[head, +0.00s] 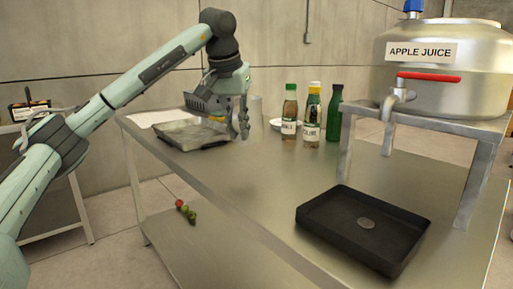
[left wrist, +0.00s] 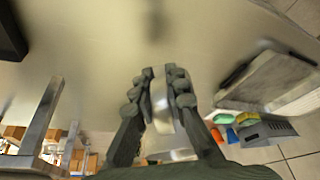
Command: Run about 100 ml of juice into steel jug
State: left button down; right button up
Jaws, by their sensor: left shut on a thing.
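My left gripper (head: 241,132) is over the far left part of the steel table. It is shut on a shiny metal piece that looks like part of the steel jug (left wrist: 162,104), seen between the fingers in the left wrist view. In the head view the jug (head: 256,106) is mostly hidden behind the gripper. I cannot tell if it touches the table. The steel tank labelled APPLE JUICE (head: 430,95) stands on a metal stand at the right. Its tap (head: 392,103) points down at the front, under a red lever (head: 428,77). My right gripper is not in view.
A grey metal tray (head: 183,140) lies at the left. The table's middle is clear.

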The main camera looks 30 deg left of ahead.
pick_arm(q)
jog(key=a+r, duration=0.2)
jog(key=a, duration=0.1)
jog(key=a+r, duration=0.1)
jog(key=a, duration=0.1)
jog(key=shift+w, duration=0.15)
dwell(0.4)
